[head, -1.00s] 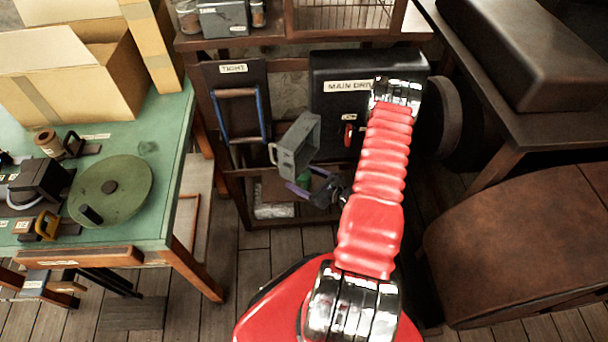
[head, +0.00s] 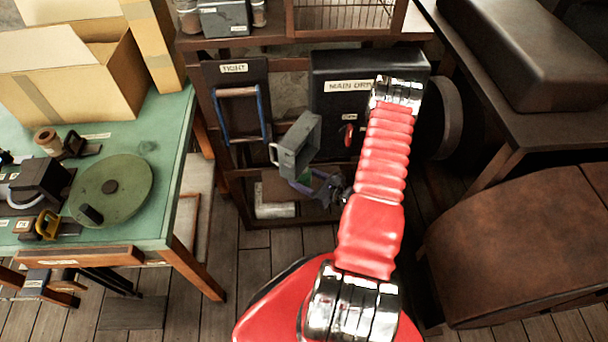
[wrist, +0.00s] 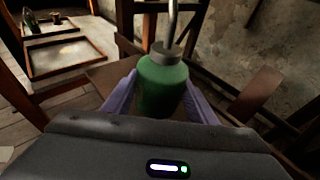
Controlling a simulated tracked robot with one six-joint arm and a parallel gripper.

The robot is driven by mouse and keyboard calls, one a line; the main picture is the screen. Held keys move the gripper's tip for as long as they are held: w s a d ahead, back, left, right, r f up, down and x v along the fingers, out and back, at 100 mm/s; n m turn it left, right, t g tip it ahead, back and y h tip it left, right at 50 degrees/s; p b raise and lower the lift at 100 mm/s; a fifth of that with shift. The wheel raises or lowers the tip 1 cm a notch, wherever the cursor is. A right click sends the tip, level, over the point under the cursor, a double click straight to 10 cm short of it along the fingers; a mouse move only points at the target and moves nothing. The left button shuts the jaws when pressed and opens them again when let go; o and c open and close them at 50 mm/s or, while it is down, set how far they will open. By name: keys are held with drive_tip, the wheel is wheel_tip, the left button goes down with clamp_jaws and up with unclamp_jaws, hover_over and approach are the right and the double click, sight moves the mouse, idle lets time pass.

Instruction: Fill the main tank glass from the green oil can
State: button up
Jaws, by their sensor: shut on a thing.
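The green oil can (wrist: 163,85) stands between the two purple fingers of my gripper (wrist: 160,98) in the wrist view. It has a grey cap and a thin metal spout pointing up out of the frame. My gripper is shut on it. In the head view my gripper (head: 318,184) is small and partly behind my red arm, low before the wooden rack. Only a sliver of the green can shows there. I cannot make out the main tank glass in either view.
A green-topped table (head: 170,125) stands left, brown furniture (head: 520,240) right.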

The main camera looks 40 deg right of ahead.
sight(305, 170)
drive_tip(key=shift+w+r, duration=0.1)
drive_tip(key=shift+r, duration=2.4)
drive_tip(key=s+a+r+n+g+y, duration=0.1)
drive_tip(key=s+a+r+n+y, duration=0.1)
drive_tip(key=a, duration=0.7)
drive_tip(key=s+a+r+n+g+y, duration=0.1)
drive_tip(key=a+r+n+g+y, duration=0.15)
drive_tip(key=a, duration=0.65)
drive_tip(key=s+a+r+n+y, duration=0.1)
drive_tip(key=s+a+n+y, duration=0.15)
drive_tip(key=a, duration=0.65)
drive_tip(key=w+r+m+t+h, duration=0.2)
drive_tip(key=w+r+m, duration=0.1)
drive_tip(key=w+r, duration=1)
drive_tip(key=shift+a+r+h, duration=0.15)
drive_tip(key=shift+r+h, duration=0.15)
drive_tip(key=shift+h, duration=0.1)
drive_tip(key=shift+s, duration=0.15)
